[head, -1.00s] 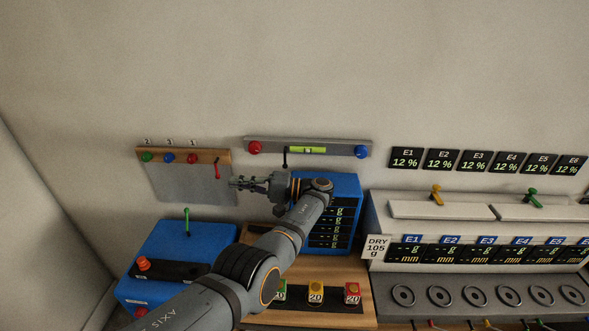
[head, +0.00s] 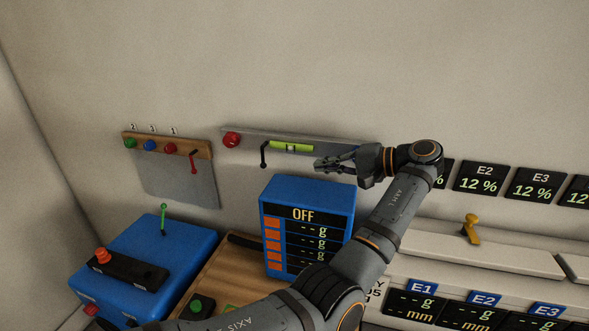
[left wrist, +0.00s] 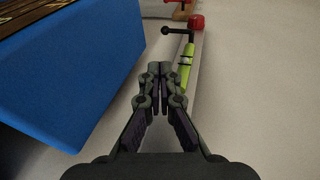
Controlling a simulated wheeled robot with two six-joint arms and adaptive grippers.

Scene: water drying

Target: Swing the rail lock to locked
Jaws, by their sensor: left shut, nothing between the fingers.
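A grey rail (head: 235,131) is fixed on the wall, with a red knob (head: 231,139) at its left end and a green level vial (head: 291,147) on it. A small black lever (head: 264,153) hangs down at the vial's left end; it also shows in the left wrist view (left wrist: 178,30). I cannot tell for certain that this lever is the rail lock. My left gripper (head: 318,164) is shut and empty, just below and right of the vial, pointing left along the rail. In the left wrist view its fingertips (left wrist: 158,68) are together, apart from the lever. The rail's right end is hidden.
A blue display box (head: 307,220) stands below the rail, close under the gripper. A wall board (head: 180,185) with knobs and a red lever is at the left. A blue machine (head: 150,245) with a green lever stands below it.

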